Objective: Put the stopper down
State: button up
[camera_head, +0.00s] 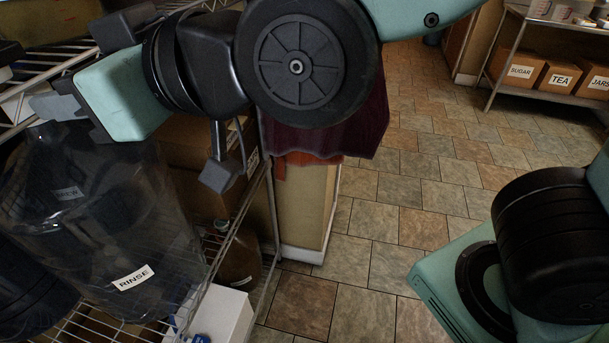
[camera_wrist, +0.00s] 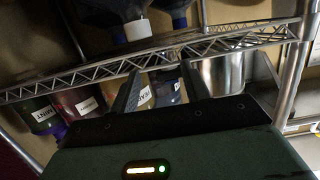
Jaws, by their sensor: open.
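My gripper (camera_head: 55,106) is at the upper left in the head view, above and beside a large clear vessel (camera_head: 110,225) labelled RINSE. In the wrist view its two fingers (camera_wrist: 160,88) stand apart, with nothing seen held between them. I cannot pick out a stopper for certain in either view. A small white piece (camera_wrist: 137,29) shows at the end of a dark blue container at the top of the wrist view; I cannot tell what it is.
A wire shelf edge (camera_wrist: 235,42) crosses the wrist view just beyond the fingers. Labelled jars (camera_wrist: 42,116) and a metal pot (camera_wrist: 218,74) are behind it. A white box (camera_head: 220,315) is below right of the vessel. The tiled floor (camera_head: 400,215) is open to the right.

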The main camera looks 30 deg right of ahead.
jog(key=s+d+f+g+h, duration=0.1)
jog(key=d+f+g+h, duration=0.3)
jog(key=f, duration=0.5)
jog(key=s+d+f+m+g+h, duration=0.1)
jog(key=s+d+f+g+h, duration=0.2)
jog(key=d, duration=0.4)
jog(key=s+d+f+m+g+h, duration=0.1)
jog(key=s+d+f+g+h, duration=0.2)
jog(key=s+d+f, duration=0.3)
jog(key=shift+d+f+h, duration=0.2)
jog(key=shift+d+h, duration=0.3)
jog(key=shift+h, duration=0.1)
jog(key=shift+c, duration=0.3)
